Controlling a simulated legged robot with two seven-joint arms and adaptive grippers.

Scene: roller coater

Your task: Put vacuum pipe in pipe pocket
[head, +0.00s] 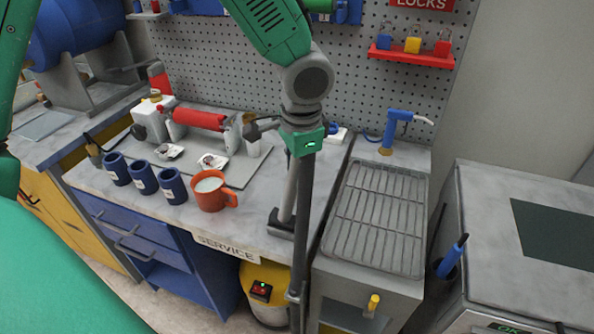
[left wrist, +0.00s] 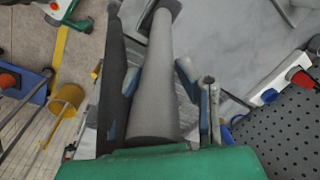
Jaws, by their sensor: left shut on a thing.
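My left gripper (head: 303,140) hangs from the top middle in the head view, over the service counter. It is shut on the vacuum pipe (head: 291,190), a grey tube with a flat dark foot (head: 287,224) at its lower end by the counter's right side. In the left wrist view the pipe (left wrist: 160,80) runs away from the green palm between the blue finger pads. A long dark tube or hose (head: 303,225) runs down beside it past the counter edge. I cannot make out the pipe pocket for certain. My right gripper is not in view.
The counter (head: 250,225) holds an orange mug (head: 211,191), several blue cups (head: 143,178) and a red-handled roller (head: 199,119). A yellow canister (head: 265,287) stands below. A ribbed tray (head: 376,218) and a blue holder (head: 448,262) are to the right.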

